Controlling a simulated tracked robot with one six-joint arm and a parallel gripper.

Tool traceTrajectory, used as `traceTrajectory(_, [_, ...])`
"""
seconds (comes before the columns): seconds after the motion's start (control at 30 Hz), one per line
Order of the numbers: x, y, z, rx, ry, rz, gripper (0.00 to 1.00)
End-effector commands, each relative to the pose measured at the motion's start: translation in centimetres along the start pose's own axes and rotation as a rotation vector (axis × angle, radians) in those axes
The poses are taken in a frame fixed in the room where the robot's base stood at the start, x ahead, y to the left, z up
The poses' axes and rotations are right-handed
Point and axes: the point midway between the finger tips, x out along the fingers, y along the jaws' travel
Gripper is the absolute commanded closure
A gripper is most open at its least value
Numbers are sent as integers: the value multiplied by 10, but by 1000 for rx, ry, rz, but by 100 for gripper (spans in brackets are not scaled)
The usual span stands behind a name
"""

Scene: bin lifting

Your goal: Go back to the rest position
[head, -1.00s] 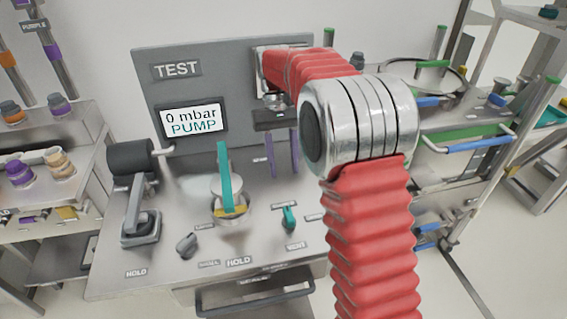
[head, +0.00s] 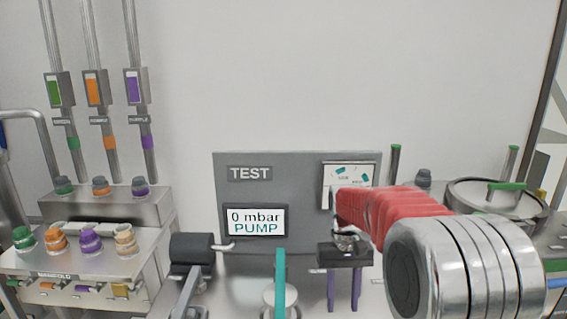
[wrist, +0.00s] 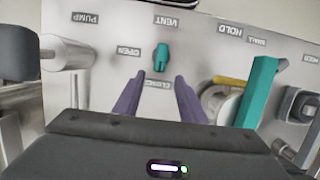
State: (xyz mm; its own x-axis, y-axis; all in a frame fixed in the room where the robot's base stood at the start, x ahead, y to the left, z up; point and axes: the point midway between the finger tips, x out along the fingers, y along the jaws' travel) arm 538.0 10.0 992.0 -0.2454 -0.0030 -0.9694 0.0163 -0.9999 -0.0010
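My gripper (head: 343,292) is in front of the grey TEST panel (head: 300,215), to the right of its display, which reads 0 mbar PUMP. Its two purple fingers point down and stand apart with nothing between them. In the wrist view the open fingers (wrist: 159,98) show above the bench top (wrist: 110,60). A small teal knob (wrist: 161,57) by the VENT label lies beyond the fingers, apart from them. My red arm with its silver joint fills the right of the head view. The fingertips' height above the bench cannot be told.
A teal upright handle (head: 280,280) stands left of my gripper; it also shows in the wrist view (wrist: 258,92). A dark cylinder (head: 192,254) is at the bench's left. A manifold (head: 75,268) with coloured caps stands further left. A lidded round vessel (head: 497,195) is at right.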

Motion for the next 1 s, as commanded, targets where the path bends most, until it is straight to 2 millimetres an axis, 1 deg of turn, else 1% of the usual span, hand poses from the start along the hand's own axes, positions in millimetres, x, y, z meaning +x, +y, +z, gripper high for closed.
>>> traceTrajectory(0.6, [-12,3,90,4,255,0,62])
traceTrajectory(1.0, [-14,4,149,7,410,0,62])
